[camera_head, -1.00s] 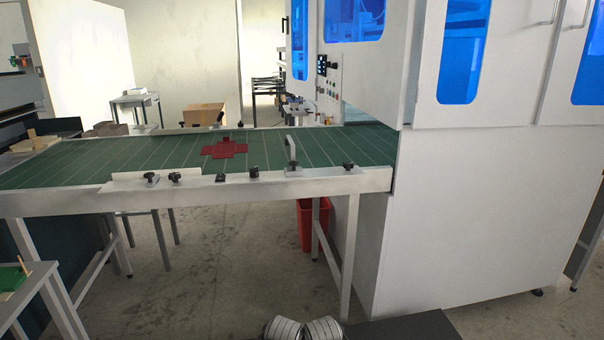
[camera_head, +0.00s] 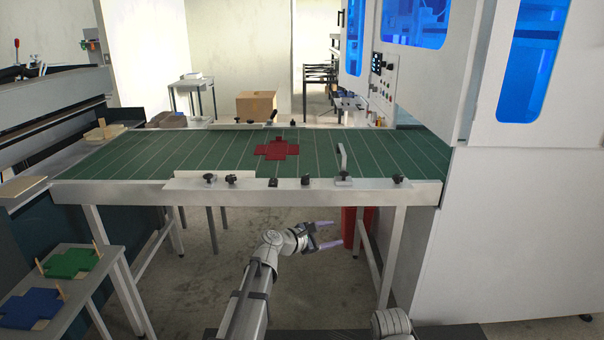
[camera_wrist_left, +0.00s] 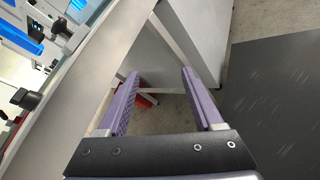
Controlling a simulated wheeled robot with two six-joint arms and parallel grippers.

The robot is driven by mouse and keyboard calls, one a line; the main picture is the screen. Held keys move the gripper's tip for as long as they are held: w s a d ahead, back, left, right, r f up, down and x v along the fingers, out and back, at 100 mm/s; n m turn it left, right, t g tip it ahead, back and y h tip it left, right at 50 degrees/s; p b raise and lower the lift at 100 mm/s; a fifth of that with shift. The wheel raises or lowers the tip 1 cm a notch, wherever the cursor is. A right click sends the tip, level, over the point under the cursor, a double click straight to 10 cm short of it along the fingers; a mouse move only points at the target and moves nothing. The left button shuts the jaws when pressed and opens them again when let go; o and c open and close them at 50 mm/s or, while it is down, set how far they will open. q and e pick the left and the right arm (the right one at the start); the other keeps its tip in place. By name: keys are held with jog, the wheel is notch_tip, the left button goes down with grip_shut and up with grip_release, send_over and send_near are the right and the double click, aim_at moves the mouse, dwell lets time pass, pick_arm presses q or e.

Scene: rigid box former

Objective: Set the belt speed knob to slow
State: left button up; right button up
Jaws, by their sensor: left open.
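Several black knobs show on the front rail of the green conveyor belt (camera_head: 215,153), among them a left knob (camera_head: 209,178), a middle black fitting (camera_head: 273,182) and a right knob (camera_head: 398,179). The machine's control panel (camera_head: 384,78) also carries small controls. I cannot tell which one is the belt speed knob or read its setting. My left gripper (camera_head: 338,233) is open and empty, below and in front of the rail, apart from the knobs. Its two purple fingers (camera_wrist_left: 158,76) show spread in the left wrist view. My right gripper is out of view.
A red cross-shaped blank (camera_head: 277,148) lies on the belt. The white machine cabinet (camera_head: 510,230) closes off the right side. A side table (camera_head: 75,305) with green and blue blanks stands at the lower left. A red bin (camera_head: 350,228) stands under the belt.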

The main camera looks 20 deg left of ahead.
aim_at(303, 181)
pick_arm(q)
jog(key=w+a+r+n+t+y+p, duration=0.1)
jog(key=w+a+r+n+t+y, duration=0.2)
jog(key=a+n, duration=0.4)
jog(key=w+a+r+n+t+y+p, duration=0.1)
jog(key=w+a+r+n+t, duration=0.2)
jog(key=a+r, duration=0.45)
jog(key=shift+n+g+h, duration=0.3)
jog(key=shift+n, duration=0.3)
jog(key=shift+a+f+x, duration=0.15)
jog(key=shift+f+x, duration=0.15)
jog(key=shift+x, duration=0.95)
jog(key=shift+a+f+x, duration=0.15)
jog(key=shift+f+x, duration=0.1)
jog(key=shift+x, duration=1.05)
jog(key=shift+a+f+x, duration=0.1)
jog(key=shift+f+x, duration=0.2)
jog(key=shift+x, duration=0.95)
jog(key=shift+w, duration=0.15)
grip_shut()
